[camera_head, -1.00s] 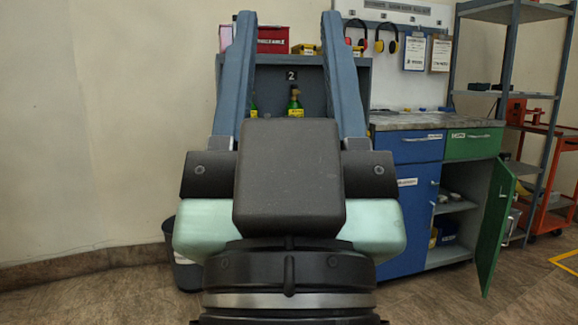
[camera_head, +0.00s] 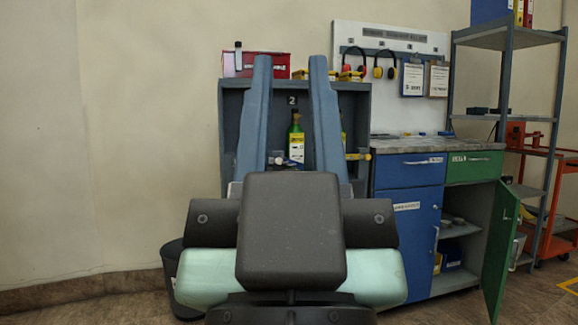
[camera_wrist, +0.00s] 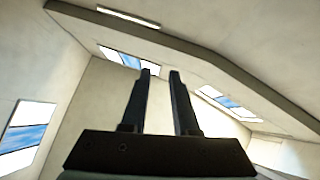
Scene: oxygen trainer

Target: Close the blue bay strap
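My gripper (camera_head: 290,62) stands upright in front of a grey bay cabinet (camera_head: 361,110) marked 2. Its two long fingers are apart with nothing between them; the wrist view shows the same gap (camera_wrist: 160,74). A green bottle with a yellow label (camera_head: 296,148) stands in the bay, seen between the fingers. A second bottle (camera_head: 343,138) is mostly hidden behind the right finger. A yellow part (camera_head: 358,156) sticks out at the bay's right side. I cannot make out a blue strap; my fingers and wrist cover much of the bay.
A red box (camera_head: 280,64) lies on top of the cabinet. To the right is a blue and green workbench (camera_head: 408,190) with its green door (camera_head: 503,250) open. A dark bin (camera_head: 172,275) stands low at left. The wall at left is bare.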

